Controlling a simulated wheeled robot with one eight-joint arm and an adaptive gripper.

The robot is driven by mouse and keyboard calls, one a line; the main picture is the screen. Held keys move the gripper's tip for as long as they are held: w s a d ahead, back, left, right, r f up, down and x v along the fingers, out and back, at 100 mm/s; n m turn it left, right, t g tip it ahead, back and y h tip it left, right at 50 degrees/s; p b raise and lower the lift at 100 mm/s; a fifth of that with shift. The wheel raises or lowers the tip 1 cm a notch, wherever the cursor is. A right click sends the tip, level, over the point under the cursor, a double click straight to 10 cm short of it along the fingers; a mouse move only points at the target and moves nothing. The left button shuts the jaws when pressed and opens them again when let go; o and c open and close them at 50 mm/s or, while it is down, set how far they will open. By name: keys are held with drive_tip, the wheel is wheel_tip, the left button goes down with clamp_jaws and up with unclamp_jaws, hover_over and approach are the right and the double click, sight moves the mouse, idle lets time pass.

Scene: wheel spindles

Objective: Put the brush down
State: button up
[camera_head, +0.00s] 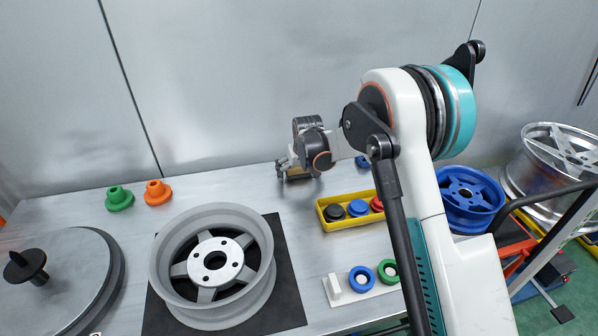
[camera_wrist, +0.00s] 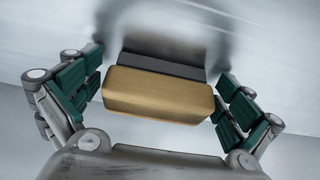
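The brush has a tan wooden block (camera_wrist: 158,95) and a dark grey strip behind it, seen close up in the wrist view. My gripper (camera_wrist: 160,78) has its green-padded fingers at the two ends of the block, and it looks shut on the brush. In the head view my gripper (camera_head: 290,164) is low at the back of the table, near the wall. A small tan part of the brush (camera_head: 297,173) shows under it. Whether the brush touches the table is hard to tell. A blurred dark shadow or reflection lies beyond it in the wrist view.
A grey wheel (camera_head: 215,265) lies on a black mat (camera_head: 290,305). Green (camera_head: 119,197) and orange (camera_head: 157,192) knobs stand left of my gripper. A yellow tray (camera_head: 337,225) with coloured pieces and a white holder (camera_head: 345,295) with rings are to the right. Bare table lies between the orange knob and my gripper.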

drive_tip(key=shift+r, duration=0.3)
drive_tip(key=p+v, duration=0.4)
drive_tip(key=v, duration=0.8)
drive_tip(key=shift+r+p, duration=0.35)
drive_tip(key=s+d+r+m+t, duration=0.2)
drive_tip(key=s+d+r, duration=1.1)
drive_tip(key=s+r, duration=0.35)
drive_tip(key=s+d+f, duration=0.1)
drive_tip(key=s+d, duration=0.3)
drive_tip(key=s, duration=0.7)
drive_tip(key=s+d+m+t+h, duration=0.1)
drive_tip(key=s+d, duration=0.4)
drive_tip(key=s, duration=0.7)
drive_tip(key=shift+f, duration=0.4)
drive_tip(key=shift+c, duration=0.5)
